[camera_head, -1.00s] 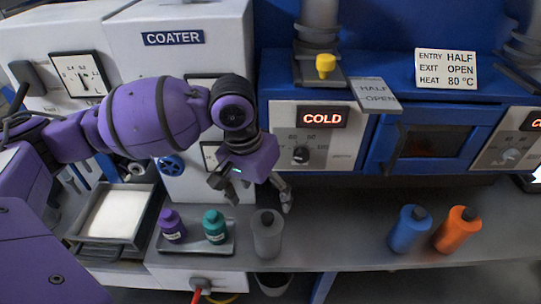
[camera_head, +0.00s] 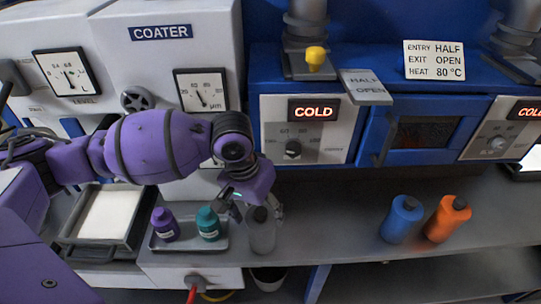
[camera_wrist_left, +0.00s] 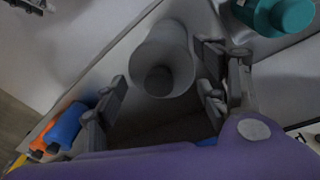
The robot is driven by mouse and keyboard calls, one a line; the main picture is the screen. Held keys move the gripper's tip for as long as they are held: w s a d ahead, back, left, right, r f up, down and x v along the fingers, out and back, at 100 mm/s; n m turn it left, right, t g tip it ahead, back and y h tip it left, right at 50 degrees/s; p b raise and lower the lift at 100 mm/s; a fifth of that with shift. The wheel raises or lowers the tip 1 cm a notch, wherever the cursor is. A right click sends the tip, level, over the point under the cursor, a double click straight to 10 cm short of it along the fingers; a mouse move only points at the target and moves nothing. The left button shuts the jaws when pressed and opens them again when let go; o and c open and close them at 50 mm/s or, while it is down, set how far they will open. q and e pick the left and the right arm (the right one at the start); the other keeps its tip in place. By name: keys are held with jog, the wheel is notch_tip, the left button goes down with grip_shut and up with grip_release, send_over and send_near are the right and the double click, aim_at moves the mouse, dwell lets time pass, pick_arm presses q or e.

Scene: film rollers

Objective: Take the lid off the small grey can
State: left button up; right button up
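The small grey can (camera_head: 262,236) stands upright near the front edge of the grey counter, just right of a small tray. Its dark lid (camera_head: 259,214) is on top. My left gripper (camera_head: 257,212) is open at the height of the lid, with one finger on each side of it. In the left wrist view the can (camera_wrist_left: 168,45) and its dark lid (camera_wrist_left: 158,81) show between the spread fingers, with gaps on both sides. My right gripper is not in view.
Purple (camera_head: 165,226) and teal (camera_head: 208,225) bottles stand in the small tray (camera_head: 186,246), close to the left finger. Blue (camera_head: 402,220) and orange (camera_head: 446,220) cans stand further right. The counter between (camera_head: 330,225) is clear. The blue oven (camera_head: 424,132) is behind.

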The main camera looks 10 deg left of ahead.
pick_arm(q)
jog(key=shift+s, duration=0.1)
jog(key=c, duration=0.8)
jog(key=shift+f, duration=0.1)
jog(key=shift+c, duration=0.8)
jog(key=shift+s, duration=0.1)
